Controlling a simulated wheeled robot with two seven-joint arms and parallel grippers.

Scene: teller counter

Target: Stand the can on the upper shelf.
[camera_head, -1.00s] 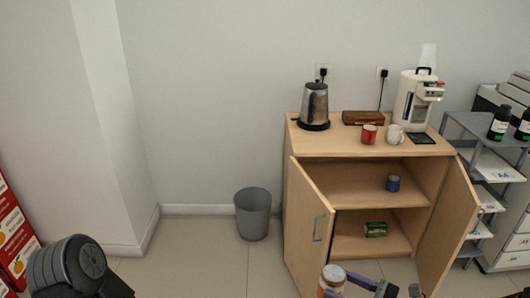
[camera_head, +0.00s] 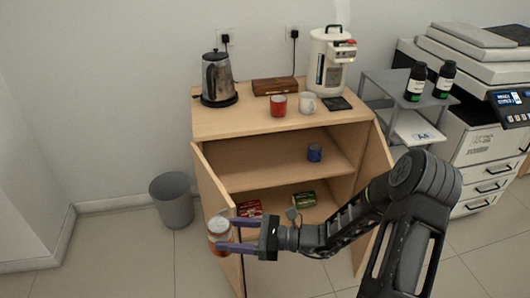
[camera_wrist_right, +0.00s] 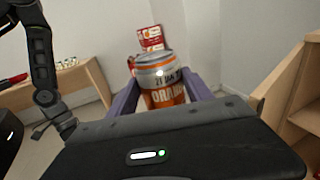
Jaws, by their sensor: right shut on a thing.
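The can (camera_head: 217,238) is orange with a silver top. My right gripper (camera_head: 224,235) is shut on its side and holds it roughly upright, in front of the cabinet's left door. The can also shows between the purple fingers in the right wrist view (camera_wrist_right: 160,82). The upper shelf (camera_head: 255,174) is inside the open wooden cabinet, behind and above the can. A small blue can-like item (camera_head: 314,152) stands toward its right side. A dark arm of mine shows at the left of the right wrist view; its gripper's state is unclear.
The cabinet's left door (camera_head: 215,190) stands open beside the can; the right door is partly hidden by my arm. The lower shelf holds a green box (camera_head: 304,199) and a red item (camera_head: 249,208). The upper shelf's left and middle are clear. A bin (camera_head: 172,200) stands left.

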